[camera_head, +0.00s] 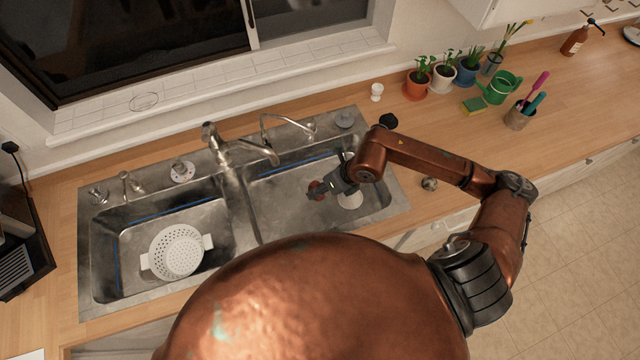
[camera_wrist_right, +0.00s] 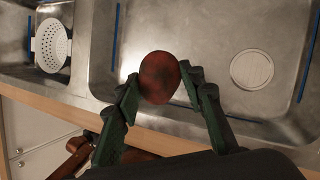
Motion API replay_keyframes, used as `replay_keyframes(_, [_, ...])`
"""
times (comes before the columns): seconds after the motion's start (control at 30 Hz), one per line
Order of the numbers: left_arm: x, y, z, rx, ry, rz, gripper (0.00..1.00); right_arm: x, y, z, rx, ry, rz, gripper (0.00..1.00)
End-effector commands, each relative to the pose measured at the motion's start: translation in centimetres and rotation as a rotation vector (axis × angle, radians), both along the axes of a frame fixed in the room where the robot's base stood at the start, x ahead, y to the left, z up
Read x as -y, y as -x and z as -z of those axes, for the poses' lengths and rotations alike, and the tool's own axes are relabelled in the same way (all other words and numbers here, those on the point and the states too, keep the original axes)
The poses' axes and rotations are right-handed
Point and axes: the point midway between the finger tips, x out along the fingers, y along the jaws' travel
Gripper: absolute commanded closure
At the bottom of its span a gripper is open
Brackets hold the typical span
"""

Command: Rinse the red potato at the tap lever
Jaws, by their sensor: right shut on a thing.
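The red potato (camera_wrist_right: 159,77) is between the two fingers of my right gripper (camera_wrist_right: 160,85) in the right wrist view, with the fingers shut on it. In the head view the potato (camera_head: 316,190) shows small and dark red at the tip of my right gripper (camera_head: 327,188), over the right sink basin (camera_head: 290,212). My left gripper is not in view.
A white colander (camera_head: 177,250) sits in the left basin. A round drain cover (camera_wrist_right: 251,69) lies in the right basin. A second slim faucet (camera_head: 288,128) stands behind the right basin. Potted plants (camera_head: 417,85) and a cup of utensils (camera_head: 521,115) stand on the right counter.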

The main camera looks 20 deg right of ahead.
Motion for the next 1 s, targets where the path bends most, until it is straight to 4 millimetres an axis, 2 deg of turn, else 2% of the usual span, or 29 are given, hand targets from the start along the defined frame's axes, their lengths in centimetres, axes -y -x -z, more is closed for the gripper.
replay_keyframes(0.07, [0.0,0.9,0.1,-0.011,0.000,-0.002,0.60,-0.4,-0.4,0.1,0.000,-0.002,0.001,0.90])
replay_keyframes(0.17, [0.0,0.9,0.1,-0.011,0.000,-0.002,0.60,-1.2,-0.9,0.2,0.000,-0.002,0.000,0.90])
replay_keyframes(0.57, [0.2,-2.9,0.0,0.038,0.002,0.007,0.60,-4.2,-3.5,1.0,0.000,-0.002,-0.003,0.90])
replay_keyframes(1.0, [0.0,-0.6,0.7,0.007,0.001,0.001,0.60,-7.3,-6.2,1.9,0.001,-0.001,-0.003,0.90])
